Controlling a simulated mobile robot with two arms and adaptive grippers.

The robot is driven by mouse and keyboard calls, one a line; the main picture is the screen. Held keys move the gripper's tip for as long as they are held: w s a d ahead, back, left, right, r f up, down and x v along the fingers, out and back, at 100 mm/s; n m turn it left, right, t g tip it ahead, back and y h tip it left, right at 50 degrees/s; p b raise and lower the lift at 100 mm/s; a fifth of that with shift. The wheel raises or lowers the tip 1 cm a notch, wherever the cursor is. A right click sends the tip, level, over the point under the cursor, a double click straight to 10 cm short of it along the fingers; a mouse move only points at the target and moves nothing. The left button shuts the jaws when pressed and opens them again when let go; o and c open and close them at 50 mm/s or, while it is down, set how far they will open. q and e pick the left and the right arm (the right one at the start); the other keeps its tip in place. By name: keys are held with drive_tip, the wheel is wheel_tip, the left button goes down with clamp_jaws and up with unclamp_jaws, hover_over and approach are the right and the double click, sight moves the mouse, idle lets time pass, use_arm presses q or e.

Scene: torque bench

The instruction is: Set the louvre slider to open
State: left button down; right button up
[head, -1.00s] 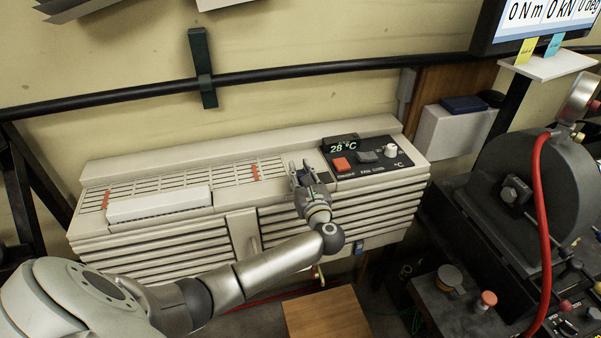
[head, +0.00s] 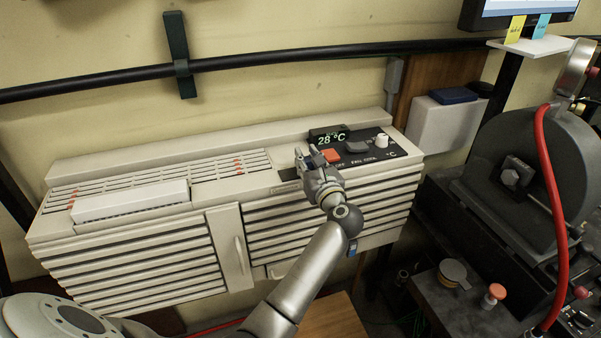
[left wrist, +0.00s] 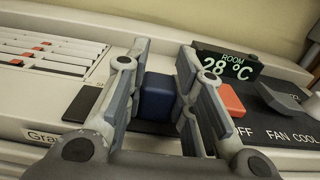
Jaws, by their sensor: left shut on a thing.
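The louvre slider shows in the left wrist view as a dark blue knob (left wrist: 155,98) on the top panel of the beige wall unit. My left gripper (head: 307,154) is shut on this knob, with one finger on each side of it in the left wrist view (left wrist: 163,60). A dark strip of slider track (left wrist: 85,103) shows left of the fingers. In the head view the gripper hides the knob. The louvre grille (head: 215,167) lies to the left, with small red marks among its slats. My right gripper is not in view.
Right of the knob are a red switch (head: 332,155), a grey fan switch (head: 357,147), a white dial (head: 381,141) and a display (head: 329,136) reading 28 °C. A white raised block (head: 130,203) sits on the unit's left. A red hose (head: 555,200) hangs at far right.

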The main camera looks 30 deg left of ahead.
use_arm(q)
drive_tip(key=shift+w+d+b, duration=0.4)
drive_tip(key=shift+w+d, duration=0.15)
drive_tip(key=shift+w, duration=0.15)
drive_tip(key=shift+r, duration=0.15)
